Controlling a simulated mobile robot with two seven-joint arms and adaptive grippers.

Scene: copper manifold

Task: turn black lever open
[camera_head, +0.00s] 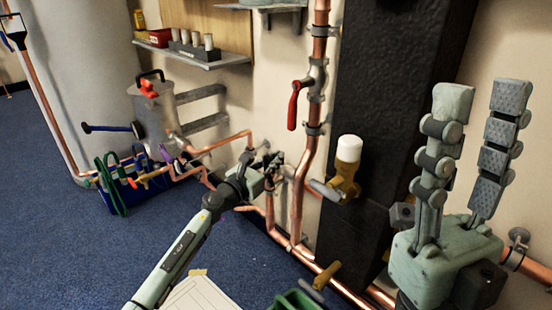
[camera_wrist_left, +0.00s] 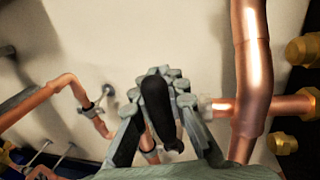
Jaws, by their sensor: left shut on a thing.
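The black lever (camera_wrist_left: 157,105) shows in the left wrist view, with its rounded dark handle pointing toward the camera. My left gripper (camera_wrist_left: 158,88) is shut on the lever, with one finger on each side of it. In the head view, my left gripper (camera_head: 272,165) is at the copper pipes near the wall, and the lever is mostly hidden by its fingers. My right gripper (camera_head: 483,95) is raised at the right, with its fingers apart and nothing between them.
A vertical copper pipe (camera_wrist_left: 251,70) stands just right of my left gripper. A red lever (camera_head: 294,105) hangs above it. A white-capped brass valve (camera_head: 346,165) is to the right, before a black column (camera_head: 385,90). A metal canister (camera_head: 155,108) stands left.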

